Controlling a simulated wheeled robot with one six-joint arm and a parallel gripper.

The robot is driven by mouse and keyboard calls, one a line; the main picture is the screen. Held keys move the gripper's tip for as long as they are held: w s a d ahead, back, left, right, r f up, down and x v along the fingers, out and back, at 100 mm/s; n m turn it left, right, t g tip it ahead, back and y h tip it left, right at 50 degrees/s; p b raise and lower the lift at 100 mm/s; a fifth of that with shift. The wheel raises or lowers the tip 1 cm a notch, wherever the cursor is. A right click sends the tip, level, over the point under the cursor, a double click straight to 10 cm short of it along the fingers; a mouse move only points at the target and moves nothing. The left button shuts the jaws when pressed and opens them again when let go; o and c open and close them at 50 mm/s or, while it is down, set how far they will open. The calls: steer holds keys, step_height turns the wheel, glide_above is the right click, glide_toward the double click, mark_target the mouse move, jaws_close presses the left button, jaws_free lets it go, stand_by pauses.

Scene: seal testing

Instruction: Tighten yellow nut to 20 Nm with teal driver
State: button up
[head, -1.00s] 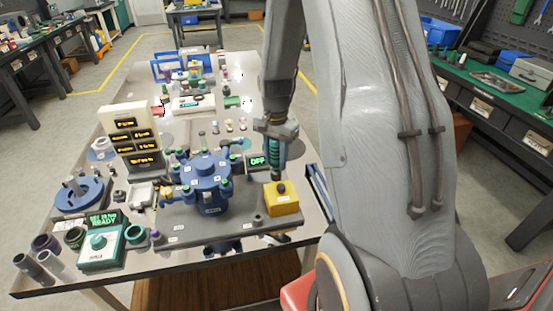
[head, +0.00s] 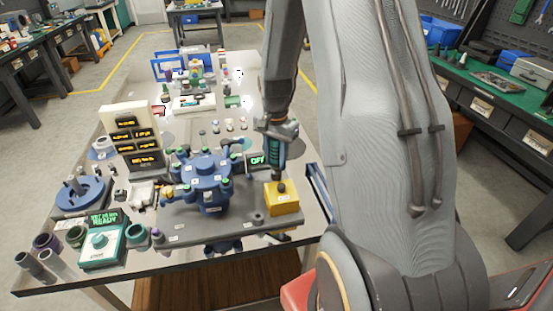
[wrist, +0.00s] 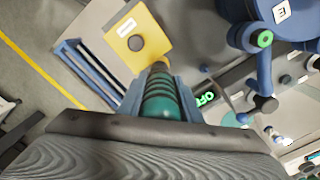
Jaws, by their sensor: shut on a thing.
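The teal driver (head: 278,157) is held roughly upright in my gripper (head: 276,135), its dark tip pointing down. In the wrist view the ribbed teal driver (wrist: 160,104) sits between the two fingers. Its tip is over or beside a dark knob on a yellow block (head: 283,203); I cannot tell whether they touch. A small yellow-orange piece (head: 168,191) sits at the left of the blue ported body (head: 205,182); I cannot tell whether it is the yellow nut. A teal control box (head: 101,243) with a dial has a green display ending in "READY".
A stack of amber displays (head: 131,133) stands behind left. A small display (head: 257,160) reads "OFF". A blue flanged part (head: 82,192) and several dark cylinders stand at the left. A blue rack (head: 318,190) is close to the right of the yellow block.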

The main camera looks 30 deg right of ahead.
steer(key=shift+f, duration=1.2)
stand_by(2.0)
steer(key=shift+r, duration=0.1)
steer(key=shift+r+p, duration=1.55)
steer(key=shift+r, duration=0.85)
